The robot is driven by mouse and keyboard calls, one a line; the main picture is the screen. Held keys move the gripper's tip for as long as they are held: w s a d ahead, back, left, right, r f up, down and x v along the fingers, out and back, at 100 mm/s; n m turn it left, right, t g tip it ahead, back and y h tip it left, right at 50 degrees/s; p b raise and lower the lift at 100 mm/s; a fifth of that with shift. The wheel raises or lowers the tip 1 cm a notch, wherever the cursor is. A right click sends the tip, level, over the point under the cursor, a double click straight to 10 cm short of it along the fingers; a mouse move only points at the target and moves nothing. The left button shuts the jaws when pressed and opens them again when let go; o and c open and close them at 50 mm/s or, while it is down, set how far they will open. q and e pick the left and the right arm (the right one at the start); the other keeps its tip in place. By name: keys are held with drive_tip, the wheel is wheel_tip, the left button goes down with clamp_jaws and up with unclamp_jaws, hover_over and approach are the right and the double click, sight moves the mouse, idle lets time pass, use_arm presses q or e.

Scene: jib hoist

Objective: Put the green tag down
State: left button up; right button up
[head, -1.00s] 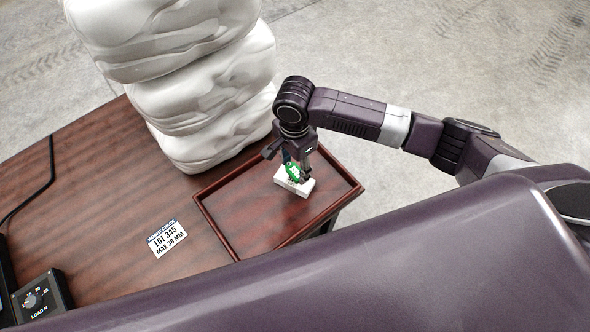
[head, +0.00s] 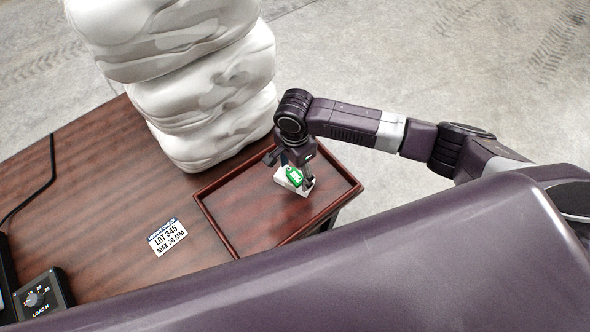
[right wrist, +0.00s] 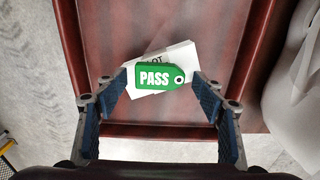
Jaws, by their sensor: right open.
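My right gripper (head: 291,170) is just above the tag. In the right wrist view its two blue-padded fingers (right wrist: 166,98) stand apart on either side of the tag, with gaps between them and it. My left gripper is out of view.
A stack of white sacks (head: 205,90) stands beside the tray at the back. A lot label (head: 167,238) lies on the wooden table (head: 95,190). A load dial (head: 38,298) sits at the lower left. The table's middle is clear.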

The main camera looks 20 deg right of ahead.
sight(295, 174)
drive_tip(key=shift+r, duration=0.1)
wheel_tip(295, 174, up, 12)
drive_tip(key=b, duration=0.1)
idle(0.4)
